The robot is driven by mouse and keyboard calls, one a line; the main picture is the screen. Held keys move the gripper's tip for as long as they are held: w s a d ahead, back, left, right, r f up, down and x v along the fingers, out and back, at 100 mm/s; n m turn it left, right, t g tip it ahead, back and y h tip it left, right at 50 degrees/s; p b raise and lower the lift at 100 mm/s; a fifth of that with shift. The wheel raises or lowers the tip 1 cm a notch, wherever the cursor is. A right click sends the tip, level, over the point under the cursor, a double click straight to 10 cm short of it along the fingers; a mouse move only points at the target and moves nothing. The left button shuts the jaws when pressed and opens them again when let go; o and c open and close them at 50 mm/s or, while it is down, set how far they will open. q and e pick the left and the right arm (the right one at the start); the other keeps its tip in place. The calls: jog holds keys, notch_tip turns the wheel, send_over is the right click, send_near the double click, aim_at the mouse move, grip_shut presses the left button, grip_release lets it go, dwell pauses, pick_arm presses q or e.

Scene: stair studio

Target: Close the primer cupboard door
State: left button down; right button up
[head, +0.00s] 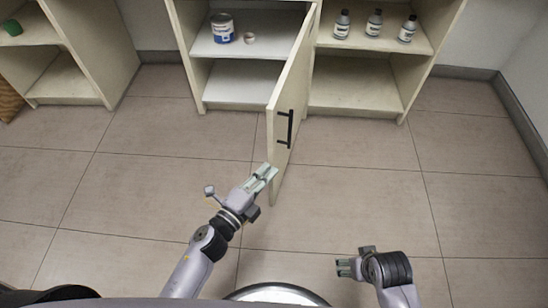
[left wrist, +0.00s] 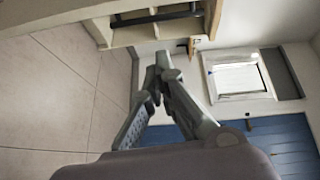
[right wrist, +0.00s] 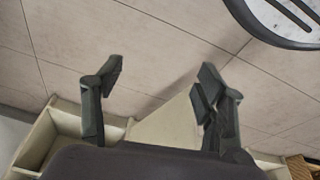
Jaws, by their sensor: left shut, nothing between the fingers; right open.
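The primer cupboard (head: 206,84) stands at the back, with a blue and white can (head: 222,28) on its shelf. Its pale door (head: 296,82) stands wide open, hinged at the divider on the right and pointing towards me. A black bar handle (head: 285,128) is on the door's right face. My left gripper (head: 268,172) is shut and empty, right by the lower part of the door's free edge; I cannot tell if it touches. It also shows in the left wrist view (left wrist: 158,68). My right gripper (head: 343,267) is open and empty, well right of the door.
An open shelf bay with several bottles (head: 375,23) adjoins on the right. A small pale roll (head: 249,38) lies beside the can. Another shelf unit (head: 75,60) stands at the left. The tiled floor (head: 365,180) right of the door is clear, as is the floor left of it.

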pick_arm(q)
jog(key=w+d+r+m+h, duration=0.1)
jog(key=w+d, duration=0.1)
jog(key=w, duration=0.7)
jog(key=shift+r, duration=0.4)
pick_arm(e)
jog(key=shift+v, duration=1.25)
pick_arm(q)
jog(key=shift+w+a+b, duration=0.1)
jog(key=shift+b, duration=0.2)
pick_arm(e)
jog(key=shift+w, duration=0.15)
